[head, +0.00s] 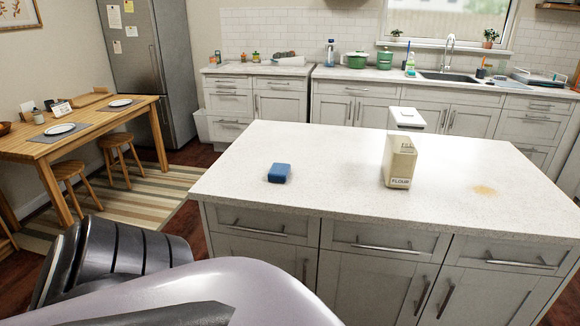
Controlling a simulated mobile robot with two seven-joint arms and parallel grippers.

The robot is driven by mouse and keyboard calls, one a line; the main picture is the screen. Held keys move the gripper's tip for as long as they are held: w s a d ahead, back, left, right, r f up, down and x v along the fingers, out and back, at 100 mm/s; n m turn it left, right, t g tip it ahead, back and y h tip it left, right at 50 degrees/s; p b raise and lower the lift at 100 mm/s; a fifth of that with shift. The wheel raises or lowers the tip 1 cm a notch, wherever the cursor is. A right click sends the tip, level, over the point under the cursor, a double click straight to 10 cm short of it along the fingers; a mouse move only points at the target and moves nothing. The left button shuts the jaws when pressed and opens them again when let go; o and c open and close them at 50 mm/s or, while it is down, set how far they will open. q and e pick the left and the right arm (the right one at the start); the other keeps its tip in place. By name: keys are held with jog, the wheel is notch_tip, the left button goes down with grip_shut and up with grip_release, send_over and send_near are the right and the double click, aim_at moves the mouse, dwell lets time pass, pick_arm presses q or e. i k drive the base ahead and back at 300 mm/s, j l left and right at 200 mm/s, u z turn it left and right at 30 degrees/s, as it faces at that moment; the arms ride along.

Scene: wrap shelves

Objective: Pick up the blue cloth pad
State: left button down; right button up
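The blue cloth pad (279,172) is a small blue block-shaped pad. It lies on the white speckled top of the kitchen island (330,160), left of the middle. Parts of my own arm fill the lower left of the head view, in front of the island and nearer to me than the pad. Neither gripper's fingers show, and nothing touches the pad.
A flour box (399,162) stands on the island right of the pad, with a white container (406,118) behind it. A tan stain (484,190) marks the right side. The top around the pad is clear. A wooden table (85,130) stands at left.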

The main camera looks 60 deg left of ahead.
aim_at(278, 172)
jog(key=u, duration=2.05)
